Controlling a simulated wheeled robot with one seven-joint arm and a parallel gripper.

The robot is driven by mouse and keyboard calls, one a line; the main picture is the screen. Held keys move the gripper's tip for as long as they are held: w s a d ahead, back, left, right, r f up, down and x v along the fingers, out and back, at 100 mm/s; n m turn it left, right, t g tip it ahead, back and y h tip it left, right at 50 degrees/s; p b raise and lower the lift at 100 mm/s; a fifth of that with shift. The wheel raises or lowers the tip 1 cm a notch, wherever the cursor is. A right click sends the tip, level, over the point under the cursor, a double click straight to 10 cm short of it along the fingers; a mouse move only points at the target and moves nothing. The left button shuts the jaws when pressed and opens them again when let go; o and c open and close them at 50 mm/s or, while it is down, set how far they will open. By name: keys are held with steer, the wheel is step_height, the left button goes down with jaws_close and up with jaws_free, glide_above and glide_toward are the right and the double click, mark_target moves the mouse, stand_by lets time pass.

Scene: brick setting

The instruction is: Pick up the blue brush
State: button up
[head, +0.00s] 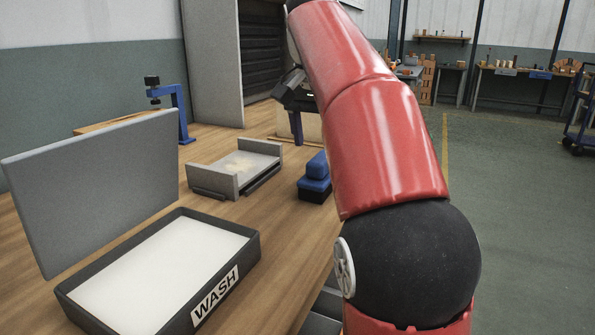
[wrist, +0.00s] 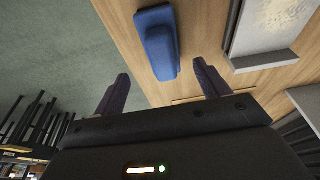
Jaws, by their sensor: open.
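The blue brush (head: 316,172) has a stepped blue body over a dark base. It rests on the wooden bench (head: 285,225) near the bench's right edge in the head view. In the wrist view the blue brush (wrist: 158,42) lies beyond my fingertips, roughly in line with the gap between them. My gripper (wrist: 162,73) is open and empty, with a finger on either side of that gap. In the head view my gripper (head: 296,128) is partly hidden by my red arm, above the bench and behind the brush. No contact with the brush shows.
A grey tray-like fixture (head: 218,180) stands left of the brush. A black-rimmed WASH tray (head: 255,248) and an upright grey panel (head: 90,190) are at front left. A blue clamp-like device (head: 181,112) stands farther back. Open floor (head: 510,200) lies to the right.

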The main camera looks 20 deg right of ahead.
mark_target(321, 156)
steer(key=shift+w+a+f, duration=0.1)
steer(key=shift+w+f, duration=0.1)
steer(key=shift+w, duration=0.05)
steer(key=x, duration=0.7)
steer(key=shift+f, duration=0.2)
steer(key=shift+c, duration=0.2)
steer(key=c, duration=1.1)
steer(key=shift+r, duration=0.1)
steer(key=shift+r, duration=4.95)
